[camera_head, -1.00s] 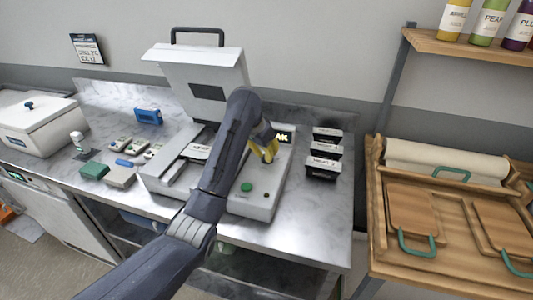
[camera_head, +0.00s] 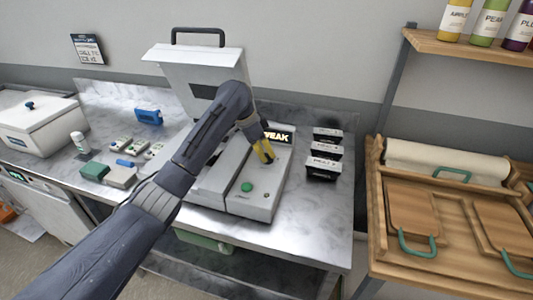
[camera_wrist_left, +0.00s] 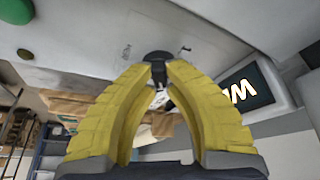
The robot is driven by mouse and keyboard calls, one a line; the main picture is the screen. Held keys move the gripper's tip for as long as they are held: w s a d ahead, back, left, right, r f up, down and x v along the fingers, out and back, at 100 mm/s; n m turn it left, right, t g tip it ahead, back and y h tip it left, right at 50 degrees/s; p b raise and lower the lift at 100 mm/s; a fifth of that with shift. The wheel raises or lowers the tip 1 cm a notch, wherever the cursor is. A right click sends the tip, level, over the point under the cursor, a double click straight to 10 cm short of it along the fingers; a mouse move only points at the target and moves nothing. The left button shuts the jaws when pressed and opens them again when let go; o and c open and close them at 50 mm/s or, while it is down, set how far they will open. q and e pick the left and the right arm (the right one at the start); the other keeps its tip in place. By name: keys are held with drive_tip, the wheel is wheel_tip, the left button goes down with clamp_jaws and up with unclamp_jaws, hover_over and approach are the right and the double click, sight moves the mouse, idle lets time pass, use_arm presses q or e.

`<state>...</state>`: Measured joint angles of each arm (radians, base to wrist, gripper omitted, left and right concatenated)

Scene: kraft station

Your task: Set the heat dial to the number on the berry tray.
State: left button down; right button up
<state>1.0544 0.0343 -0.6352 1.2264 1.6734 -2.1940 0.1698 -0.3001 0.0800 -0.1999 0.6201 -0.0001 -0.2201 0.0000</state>
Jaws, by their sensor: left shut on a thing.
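My left gripper (camera_head: 265,152) has yellow fingers and is at the white control panel (camera_head: 258,205) of the press machine. In the left wrist view its fingertips (camera_wrist_left: 158,70) are closed on a small dark dial (camera_wrist_left: 158,56) that sticks out of the panel. In the head view the fingers hide the dial. The panel's lit display (camera_head: 278,136) reads "WEAK"; part of it, with a "W", shows in the left wrist view (camera_wrist_left: 246,90). I cannot make out a dial number, and I cannot tell which tray is the berry tray. My right gripper is not in view.
A green button (camera_head: 247,187) is near the panel's front. Black labelled trays (camera_head: 324,168) stand right of the machine. Small packs, a green box (camera_head: 95,171) and a blue item (camera_head: 148,117) lie left. The machine's lid (camera_head: 200,72) is raised. A wooden rack (camera_head: 400,262) is at right.

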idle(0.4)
use_arm(q)
drive_tip(key=c, duration=1.4)
unclamp_jaws()
drive_tip(key=v, duration=1.2)
drive_tip(key=shift+w, duration=0.15)
